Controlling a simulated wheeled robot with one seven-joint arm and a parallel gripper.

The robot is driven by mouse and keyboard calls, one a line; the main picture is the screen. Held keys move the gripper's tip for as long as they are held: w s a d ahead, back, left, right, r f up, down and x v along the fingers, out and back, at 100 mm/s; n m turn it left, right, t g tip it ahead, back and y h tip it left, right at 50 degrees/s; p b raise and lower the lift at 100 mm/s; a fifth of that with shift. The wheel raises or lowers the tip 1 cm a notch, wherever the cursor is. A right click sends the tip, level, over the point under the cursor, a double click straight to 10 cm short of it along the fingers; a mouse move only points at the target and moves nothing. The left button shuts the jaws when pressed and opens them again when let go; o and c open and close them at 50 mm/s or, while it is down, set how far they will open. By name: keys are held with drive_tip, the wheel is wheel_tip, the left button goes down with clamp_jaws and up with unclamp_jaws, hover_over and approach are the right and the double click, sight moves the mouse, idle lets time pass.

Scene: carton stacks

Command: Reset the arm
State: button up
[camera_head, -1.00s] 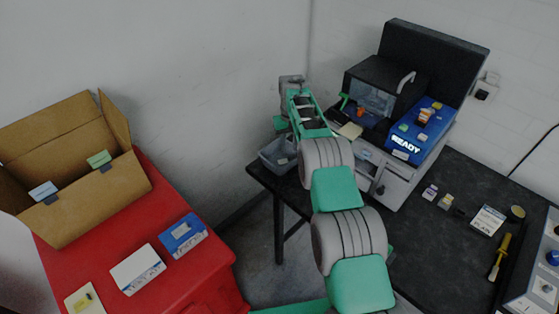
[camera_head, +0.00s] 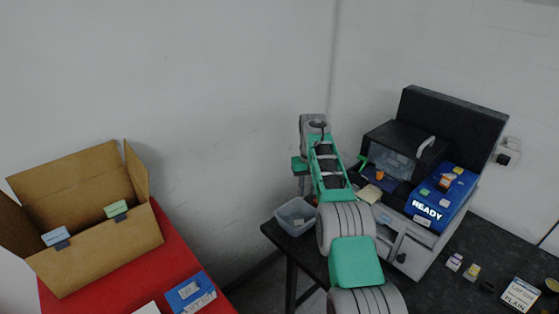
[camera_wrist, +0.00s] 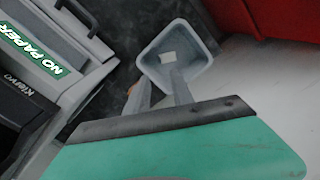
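My green and grey arm reaches up and away over the dark table. My gripper (camera_wrist: 160,85) shows two grey fingers set apart with nothing between them in the wrist view. In the head view the gripper (camera_head: 302,188) is small and partly hidden by my wrist, above and close to a grey bin (camera_head: 283,220). The bin also shows in the wrist view (camera_wrist: 147,56), beyond the fingers, with a small pale piece inside.
A machine with a blue panel reading READY (camera_head: 428,210) stands right of my arm on the dark table (camera_head: 440,290). An open carton (camera_head: 100,245) with two tags sits on a red surface (camera_head: 185,250) at left. A white wall is behind.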

drive_tip(key=s+r+t, duration=0.2)
drive_tip(key=s+r, duration=1.1)
drive_tip(key=r, duration=0.3)
drive_tip(key=s+f+t, duration=0.1)
drive_tip(key=s+f, duration=0.1)
drive_tip(key=s, duration=1)
drive_tip(key=s+a+f+m+t+b, duration=0.1)
drive_tip(key=s+f, duration=0.2)
drive_tip(key=s, duration=1)
drive_tip(key=shift+a+f+t, duration=0.25)
drive_tip(key=shift+f+t, duration=0.05)
drive_tip(key=shift+f, duration=0.05)
drive_tip(key=shift+o, duration=0.5)
